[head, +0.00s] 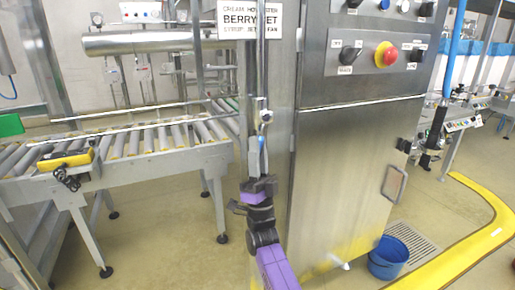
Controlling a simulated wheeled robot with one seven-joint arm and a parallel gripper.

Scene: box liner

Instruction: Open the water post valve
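My gripper (257,165) points up and away in the middle of the head view, in front of the left edge of the steel cabinet. Its fingers overlap a narrow vertical pipe with a small metal fitting (265,116). A small blue part (262,146), possibly the valve's lever, shows at the fingertips. Whether the gripper touches it, and whether the fingers are open or shut, is too small to tell. Nothing else in view is clearly a water post valve.
The steel cabinet (345,180) carries a red button (385,54) and a side handle (393,183). A roller conveyor (150,142) stands at left. A blue bucket (388,258) sits by a floor grate (412,240) and a yellow strip (470,240). Floor between conveyor and cabinet is clear.

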